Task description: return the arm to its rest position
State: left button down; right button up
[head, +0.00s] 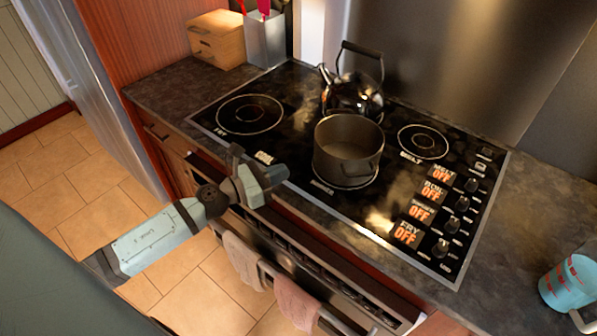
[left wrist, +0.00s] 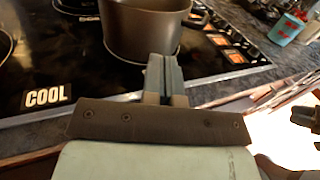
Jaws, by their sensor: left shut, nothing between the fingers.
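My left arm comes in from the left in the head view. Its gripper (head: 272,178) is over the front edge of the cooktop (head: 297,205), in front of the grey pot (head: 347,150). In the left wrist view the two fingers (left wrist: 164,75) are pressed together with nothing between them. They point toward the pot (left wrist: 146,28) and overlap its lower part in the picture. I cannot tell from this whether they touch it.
A kettle (head: 352,95) stands behind the pot. Below the gripper are the oven front and its handle with two towels (head: 296,303). A blue mug (head: 568,283) stands on the right counter. A wooden box (head: 216,38) is at the back left. Open floor (head: 190,300) lies left of the oven.

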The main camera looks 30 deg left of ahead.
pick_arm(q)
jog(key=v, duration=0.3)
jog(key=shift+d+r+b, duration=0.1)
jog(key=shift+r+b, duration=0.05)
jog(key=shift+b, duration=0.15)
jog(key=s+d+f+m+g+y+p, duration=0.2)
jog(key=s+d+f+m, duration=0.4)
jog(key=m, duration=1)
jog(key=s+d+f+m+g+y+p, duration=0.2)
jog(key=s+d+f+m+y+p, duration=0.2)
jog(key=m, duration=1.3)
jog(key=s+d+f, duration=0.2)
jog(key=s+f, duration=0.2)
jog(key=s, duration=0.1)
jog(key=shift+s+d+f+g, duration=0.2)
jog(key=shift+d+f+g, duration=0.2)
